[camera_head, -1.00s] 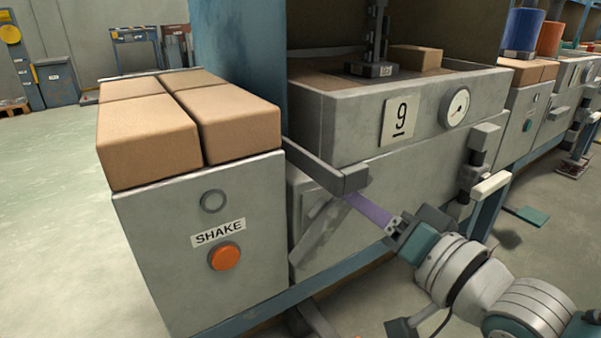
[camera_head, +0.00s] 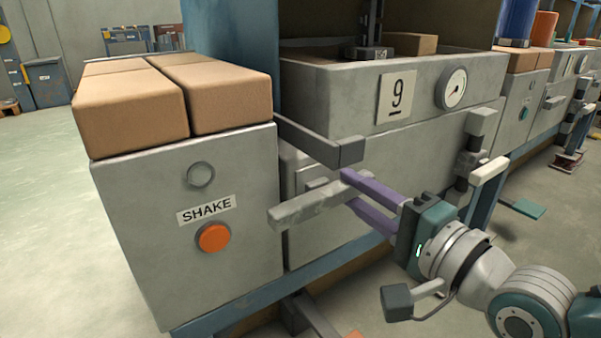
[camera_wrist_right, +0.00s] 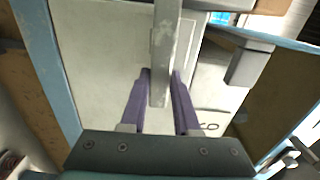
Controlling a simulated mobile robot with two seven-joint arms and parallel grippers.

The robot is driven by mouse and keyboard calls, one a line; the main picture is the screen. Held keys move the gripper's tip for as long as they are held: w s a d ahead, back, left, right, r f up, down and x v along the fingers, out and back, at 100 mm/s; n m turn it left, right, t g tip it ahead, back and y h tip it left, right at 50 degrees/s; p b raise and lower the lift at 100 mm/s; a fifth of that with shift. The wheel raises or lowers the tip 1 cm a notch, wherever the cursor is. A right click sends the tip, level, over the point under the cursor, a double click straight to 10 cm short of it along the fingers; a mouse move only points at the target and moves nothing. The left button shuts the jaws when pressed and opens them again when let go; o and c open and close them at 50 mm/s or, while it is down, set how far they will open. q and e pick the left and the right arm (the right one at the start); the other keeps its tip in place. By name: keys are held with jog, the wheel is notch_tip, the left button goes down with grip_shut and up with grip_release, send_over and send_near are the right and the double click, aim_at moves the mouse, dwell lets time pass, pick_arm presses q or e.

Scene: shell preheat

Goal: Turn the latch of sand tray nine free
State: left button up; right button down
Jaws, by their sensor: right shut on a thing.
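Sand tray nine (camera_head: 335,108) is a grey metal tray with a "9" plate and a round dial on its front. Its latch (camera_head: 303,209) is a grey bar below the tray's left front corner. The bar lies at a shallow slant, its left end lower. My right gripper (camera_head: 354,189) has its purple fingers shut on the bar near its right end, one above and one below. In the right wrist view the latch (camera_wrist_right: 167,40) runs between the two fingers (camera_wrist_right: 161,88). My left gripper is not in view.
A grey cabinet with an orange button (camera_head: 213,237) and a SHAKE label stands at left, with brown blocks (camera_head: 130,105) on top. A grey arm bracket (camera_head: 350,151) juts out just above the latch. A white-handled fitting (camera_head: 490,170) stands right of my gripper.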

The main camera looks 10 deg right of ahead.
jog(key=shift+f+m, duration=0.1)
jog(key=shift+m, duration=0.2)
jog(key=c, duration=0.6)
grip_release()
jog(key=shift+c, duration=0.2)
jog(key=shift+s+d, duration=0.1)
jog(key=shift+s, duration=0.25)
jog(key=p+v, duration=0.3)
jog(key=v, duration=0.6)
